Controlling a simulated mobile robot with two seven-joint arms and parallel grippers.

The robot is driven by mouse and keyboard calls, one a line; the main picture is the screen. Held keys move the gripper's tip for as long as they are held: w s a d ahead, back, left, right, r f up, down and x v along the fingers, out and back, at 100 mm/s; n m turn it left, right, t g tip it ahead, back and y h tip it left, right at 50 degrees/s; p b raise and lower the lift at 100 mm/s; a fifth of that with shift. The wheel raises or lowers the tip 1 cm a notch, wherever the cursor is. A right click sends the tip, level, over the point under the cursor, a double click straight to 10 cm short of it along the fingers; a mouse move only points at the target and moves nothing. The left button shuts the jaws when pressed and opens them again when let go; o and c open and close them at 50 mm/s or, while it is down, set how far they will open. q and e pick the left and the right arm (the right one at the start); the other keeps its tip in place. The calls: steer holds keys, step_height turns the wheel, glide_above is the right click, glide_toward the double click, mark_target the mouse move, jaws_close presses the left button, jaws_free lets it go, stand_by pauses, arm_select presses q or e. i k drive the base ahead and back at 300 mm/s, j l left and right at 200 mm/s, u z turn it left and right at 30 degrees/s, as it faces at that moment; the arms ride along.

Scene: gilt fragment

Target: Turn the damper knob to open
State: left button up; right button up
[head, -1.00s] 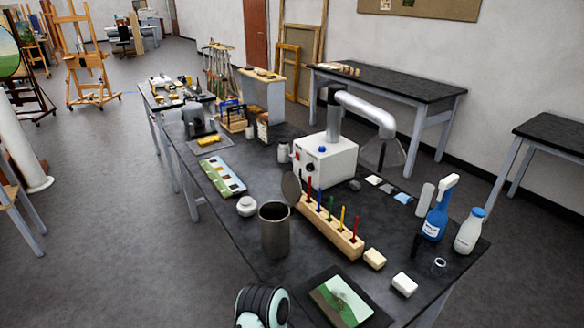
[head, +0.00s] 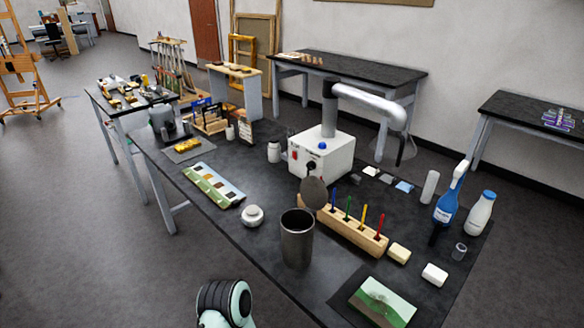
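A white fume-extractor box (head: 328,160) stands on the long black worktable (head: 250,245), with a grey pipe (head: 372,102) rising from it and bending right. A mint and black link of my arm shows at the bottom edge, well apart from the box. Neither gripper is in view.
A dark metal cup (head: 297,240), a grey disc (head: 314,193) and a wooden rack (head: 345,227) with coloured sticks stand in front of the box. A blue spray bottle (head: 447,205) and white bottle (head: 480,213) are at right. Floor left of the table is clear.

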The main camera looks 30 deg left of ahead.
mark_target(311, 165)
steer(key=k+j, duration=0.1)
steer(key=j, duration=0.95)
steer(key=k+j, duration=0.15)
steer(key=j, duration=0.9)
steer(key=k, duration=0.05)
